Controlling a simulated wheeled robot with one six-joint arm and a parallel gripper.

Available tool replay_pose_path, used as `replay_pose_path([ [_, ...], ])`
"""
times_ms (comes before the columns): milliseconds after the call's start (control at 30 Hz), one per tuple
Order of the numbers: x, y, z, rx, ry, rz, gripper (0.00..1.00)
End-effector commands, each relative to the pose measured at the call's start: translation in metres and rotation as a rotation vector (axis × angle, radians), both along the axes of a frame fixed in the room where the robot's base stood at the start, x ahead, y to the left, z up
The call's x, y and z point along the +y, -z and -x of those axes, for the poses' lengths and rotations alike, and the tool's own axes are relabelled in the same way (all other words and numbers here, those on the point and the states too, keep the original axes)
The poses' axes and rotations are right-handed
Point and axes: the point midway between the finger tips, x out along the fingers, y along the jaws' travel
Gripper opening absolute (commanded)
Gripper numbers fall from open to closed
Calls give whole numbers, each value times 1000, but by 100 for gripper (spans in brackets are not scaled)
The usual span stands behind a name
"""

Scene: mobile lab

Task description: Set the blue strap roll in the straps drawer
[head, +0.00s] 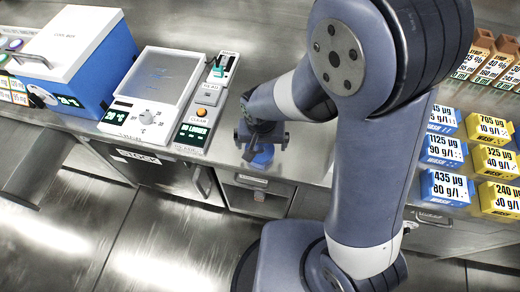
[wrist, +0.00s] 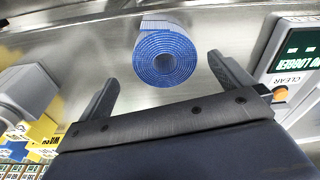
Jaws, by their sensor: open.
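The blue strap roll (head: 263,157) lies at the front edge of the steel counter, just beyond my gripper (head: 262,139), which partly covers it. In the wrist view, the roll (wrist: 165,55) shows its spiral end, with a loose end at the top. It sits between the open fingers, near their tips, and I see a gap on both sides. A drawer front (head: 252,183) with a handle is below the counter edge, under the gripper. Its label is not readable, so I cannot tell whether it is the straps drawer.
Blue boxes (head: 443,150) and yellow boxes (head: 492,160) stand at the right. A STOCK label (head: 138,157) marks a front below the scale.

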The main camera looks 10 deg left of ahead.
Motion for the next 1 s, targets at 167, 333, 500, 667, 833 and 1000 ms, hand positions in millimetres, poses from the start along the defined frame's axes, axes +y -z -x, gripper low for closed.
replay_pose_path([
  [167, 2, 13, -3, 4, -1, 4, 100],
  [333, 7, 31, -7, 3, 0, 2, 100],
  [500, 7, 47, -9, 2, 0, 0, 100],
  [667, 7, 50, -10, 0, 0, -1, 100],
  [833, 7, 50, -10, 0, 0, -1, 100],
  [1000, 7, 50, -10, 0, 0, -1, 86],
])
